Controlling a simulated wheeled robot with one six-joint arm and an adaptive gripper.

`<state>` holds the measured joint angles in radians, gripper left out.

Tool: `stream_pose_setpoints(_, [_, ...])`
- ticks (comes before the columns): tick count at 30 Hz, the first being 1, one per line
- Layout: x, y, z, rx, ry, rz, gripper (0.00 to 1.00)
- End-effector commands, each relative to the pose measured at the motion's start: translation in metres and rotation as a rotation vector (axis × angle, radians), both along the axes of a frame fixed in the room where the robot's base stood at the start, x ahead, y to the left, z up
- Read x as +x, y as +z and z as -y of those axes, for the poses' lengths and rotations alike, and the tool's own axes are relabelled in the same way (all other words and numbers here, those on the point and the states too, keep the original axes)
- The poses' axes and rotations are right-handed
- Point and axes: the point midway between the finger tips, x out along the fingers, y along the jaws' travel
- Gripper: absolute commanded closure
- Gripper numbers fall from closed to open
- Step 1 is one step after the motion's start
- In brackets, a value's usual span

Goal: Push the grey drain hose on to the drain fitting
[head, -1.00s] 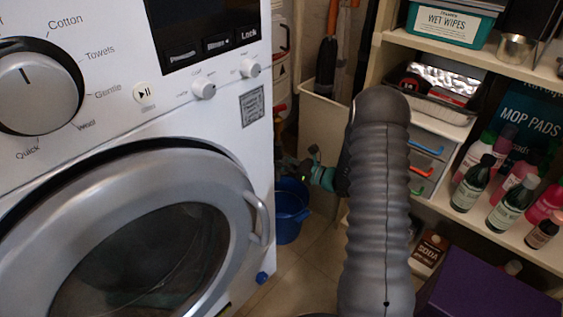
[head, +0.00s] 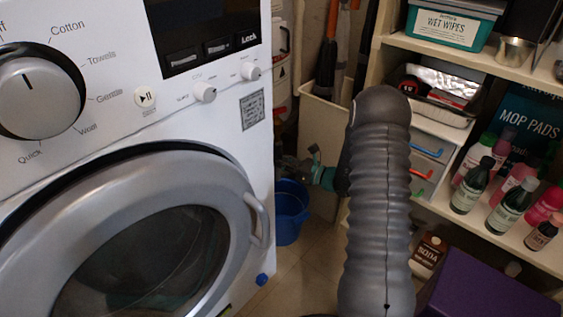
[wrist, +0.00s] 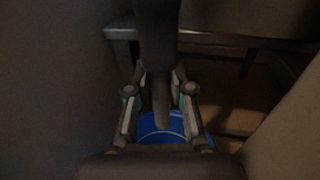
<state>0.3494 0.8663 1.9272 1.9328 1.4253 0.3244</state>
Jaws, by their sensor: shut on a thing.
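My gripper shows in the wrist view (wrist: 160,94), its two fingers on either side of a dark, tapering length that comes down from the top, seemingly the grey drain hose (wrist: 160,60). The gripper is shut on it. In the head view, small grey and teal parts that look like my gripper (head: 312,170) stick out left from behind my ribbed grey arm, beside the washer's right side. The hose cannot be made out there. I cannot make out the drain fitting in either view; the wrist view is very dark.
A blue bucket (head: 291,212) stands on the floor below the gripper, and also shows in the wrist view (wrist: 165,126). The white washer (head: 225,120) fills the left. Shelves with bottles (head: 480,185) and a purple box (head: 480,290) stand at the right.

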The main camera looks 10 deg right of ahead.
Motion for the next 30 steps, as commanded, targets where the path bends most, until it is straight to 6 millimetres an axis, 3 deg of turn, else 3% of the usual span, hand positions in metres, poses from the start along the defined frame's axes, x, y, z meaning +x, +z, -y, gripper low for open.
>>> stream_pose_setpoints(30, [0.0, 0.018, 0.0, 0.0, 0.0, 0.0, 1.0])
